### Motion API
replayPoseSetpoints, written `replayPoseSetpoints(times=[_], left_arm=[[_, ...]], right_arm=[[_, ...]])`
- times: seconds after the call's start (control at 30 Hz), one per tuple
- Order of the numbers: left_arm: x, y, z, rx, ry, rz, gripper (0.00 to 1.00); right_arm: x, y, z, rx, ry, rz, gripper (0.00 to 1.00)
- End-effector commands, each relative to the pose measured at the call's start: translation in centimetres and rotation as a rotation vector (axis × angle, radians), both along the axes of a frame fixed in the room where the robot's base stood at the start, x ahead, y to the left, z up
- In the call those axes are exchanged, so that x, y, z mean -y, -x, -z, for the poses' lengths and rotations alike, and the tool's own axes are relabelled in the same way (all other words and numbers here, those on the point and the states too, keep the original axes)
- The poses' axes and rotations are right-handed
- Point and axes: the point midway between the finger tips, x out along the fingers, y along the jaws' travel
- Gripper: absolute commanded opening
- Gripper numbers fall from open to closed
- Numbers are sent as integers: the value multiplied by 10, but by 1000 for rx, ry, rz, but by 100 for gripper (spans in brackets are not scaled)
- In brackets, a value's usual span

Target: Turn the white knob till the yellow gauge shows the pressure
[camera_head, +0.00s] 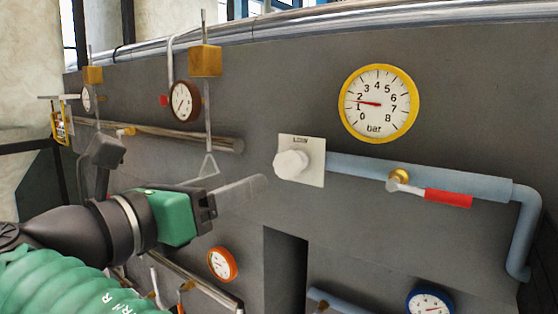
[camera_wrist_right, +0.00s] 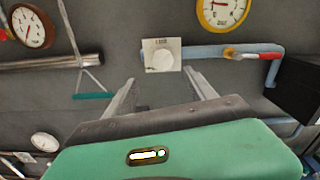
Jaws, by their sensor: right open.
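The white knob (camera_head: 292,164) sits on a pale square plate on the dark wall panel, at the left end of a blue-grey pipe. The yellow gauge (camera_head: 378,104) is above and right of it, marked bar, its needle between 1 and 2. My right gripper (camera_head: 240,188) is left of and below the knob in the head view, open and empty. In the right wrist view, the knob (camera_wrist_right: 159,60) shows just beyond and between the open fingertips (camera_wrist_right: 159,78), apart from them. The yellow gauge (camera_wrist_right: 222,9) is cut by the top edge there. My left gripper is not in view.
A red-handled valve lever (camera_head: 447,197) is on the pipe right of the knob. A hanging pull handle (camera_head: 208,166) is behind my right gripper. A brown-rimmed gauge (camera_head: 185,101), an orange gauge (camera_head: 222,264) and a blue gauge (camera_head: 430,302) are around. The panel below the knob has a dark slot.

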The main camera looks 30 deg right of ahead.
Motion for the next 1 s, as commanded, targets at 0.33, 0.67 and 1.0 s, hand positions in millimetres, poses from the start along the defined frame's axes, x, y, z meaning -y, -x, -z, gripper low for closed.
replayPoseSetpoints(times=[0.33, 0.67, 1.0], left_arm=[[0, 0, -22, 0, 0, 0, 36], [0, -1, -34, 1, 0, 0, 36], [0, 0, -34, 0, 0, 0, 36]], right_arm=[[86, -39, -2, -4, -1, 4, 65], [130, -57, 1, -1, -3, 0, 65], [131, -58, 2, -2, -3, -1, 53]])
